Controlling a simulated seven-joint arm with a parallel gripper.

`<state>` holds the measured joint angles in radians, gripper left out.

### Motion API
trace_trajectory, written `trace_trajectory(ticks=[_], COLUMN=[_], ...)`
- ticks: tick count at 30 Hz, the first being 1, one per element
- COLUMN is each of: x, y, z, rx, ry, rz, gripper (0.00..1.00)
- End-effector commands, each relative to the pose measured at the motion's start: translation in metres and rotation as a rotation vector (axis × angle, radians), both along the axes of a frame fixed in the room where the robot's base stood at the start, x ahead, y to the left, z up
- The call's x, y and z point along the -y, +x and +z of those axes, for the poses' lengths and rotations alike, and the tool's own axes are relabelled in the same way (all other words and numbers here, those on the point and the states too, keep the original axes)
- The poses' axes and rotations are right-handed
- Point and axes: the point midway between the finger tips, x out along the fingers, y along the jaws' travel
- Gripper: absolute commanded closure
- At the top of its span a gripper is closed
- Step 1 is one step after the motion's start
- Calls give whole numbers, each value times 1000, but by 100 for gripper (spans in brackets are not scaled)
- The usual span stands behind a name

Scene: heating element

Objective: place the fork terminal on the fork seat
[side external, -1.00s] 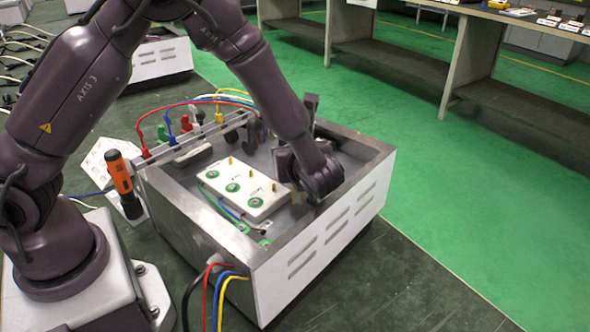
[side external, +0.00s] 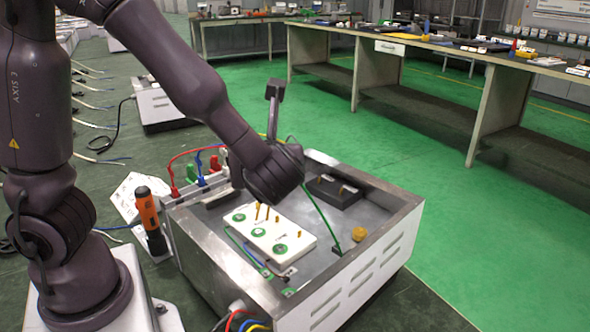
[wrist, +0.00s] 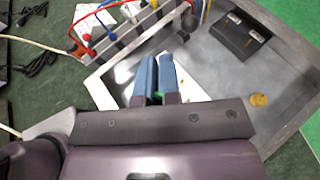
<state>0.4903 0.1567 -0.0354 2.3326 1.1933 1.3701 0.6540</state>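I cannot single out the fork terminal for certain. Small wire ends (side external: 284,278) lie at the front side of the white terminal block (side external: 300,240), which has green rings and brass posts. I cannot tell which part is the fork seat. In the wrist view, my gripper (wrist: 158,56) has two blue fingers close together above the white block, with a thin gap between them. A green spot shows near the finger bases. Whether anything is held is unclear. In the side view my wrist hides the fingers, above the rear of the block.
The open metal box (side external: 400,225) holds a black block (side external: 333,191) and a brass-coloured knob (side external: 360,234). A green wire (side external: 322,219) runs to a small black piece (side external: 336,250) on the box floor. An orange-handled tool (side external: 148,212) stands left outside. Red and blue leads (side external: 180,158) arch behind.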

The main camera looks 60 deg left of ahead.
Motion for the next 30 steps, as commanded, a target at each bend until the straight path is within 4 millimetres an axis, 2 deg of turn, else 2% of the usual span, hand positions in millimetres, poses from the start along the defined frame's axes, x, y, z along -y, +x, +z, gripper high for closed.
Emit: trace_trajectory(ticks=[4,8,11,18,21,26,30], x=[1,5,15,45,50,46,32], y=[-18,-18,0,76,95,110,117], z=[8,8,8,17,19,18,18], rx=[1,-1,1,0,-2,-3,-1], ry=[0,0,0,1,2,0,0], rz=[-2,-40,-159,-638,-796,-937,-972], gripper=[100,100,100,100,100,100,100])
